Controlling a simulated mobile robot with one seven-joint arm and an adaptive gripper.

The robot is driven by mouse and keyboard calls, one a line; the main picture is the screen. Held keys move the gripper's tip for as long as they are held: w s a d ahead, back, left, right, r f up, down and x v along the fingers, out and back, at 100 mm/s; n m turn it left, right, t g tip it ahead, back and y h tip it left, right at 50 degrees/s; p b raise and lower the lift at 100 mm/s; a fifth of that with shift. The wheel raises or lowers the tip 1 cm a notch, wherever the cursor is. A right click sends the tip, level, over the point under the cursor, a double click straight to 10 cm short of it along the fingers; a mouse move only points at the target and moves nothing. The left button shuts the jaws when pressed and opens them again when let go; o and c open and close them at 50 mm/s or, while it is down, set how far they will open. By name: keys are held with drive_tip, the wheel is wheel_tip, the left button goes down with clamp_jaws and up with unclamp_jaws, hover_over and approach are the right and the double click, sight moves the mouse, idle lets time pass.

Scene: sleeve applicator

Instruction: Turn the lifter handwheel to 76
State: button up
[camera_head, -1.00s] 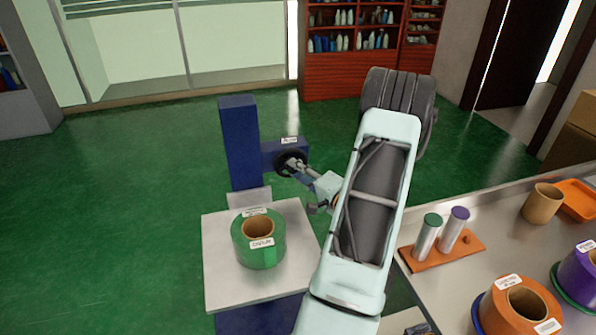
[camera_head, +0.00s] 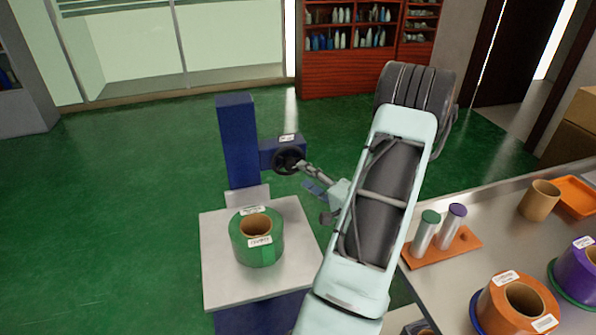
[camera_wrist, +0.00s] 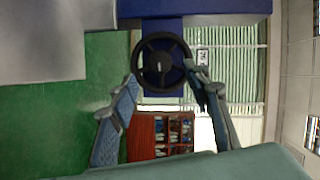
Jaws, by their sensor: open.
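The lifter handwheel (camera_head: 288,160) is a small black spoked wheel on the side of the blue lifter column (camera_head: 237,140). In the wrist view the handwheel (camera_wrist: 162,63) faces me, with a hub and spokes; a number on it is too small to read. My gripper (camera_head: 308,178) is just to the right of the wheel in the head view. In the wrist view my gripper (camera_wrist: 161,85) is open, its two fingers spread at the lower left and lower right of the rim. The right fingertip overlaps the rim's edge; I cannot tell if it touches. Nothing is held.
A green roll (camera_head: 257,238) sits on the lifter's pale platform (camera_head: 225,285). At right, a metal table (camera_head: 440,285) bears an orange roll (camera_head: 495,312), a purple roll (camera_head: 580,272) and an orange stand (camera_head: 462,246) with two posts. Green floor is clear at left.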

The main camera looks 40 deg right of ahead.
drive_tip(key=s, duration=0.6)
drive_tip(key=shift+s+a+r, duration=0.15)
drive_tip(key=shift+a+r, duration=0.1)
drive_tip(key=shift+a, duration=0.2)
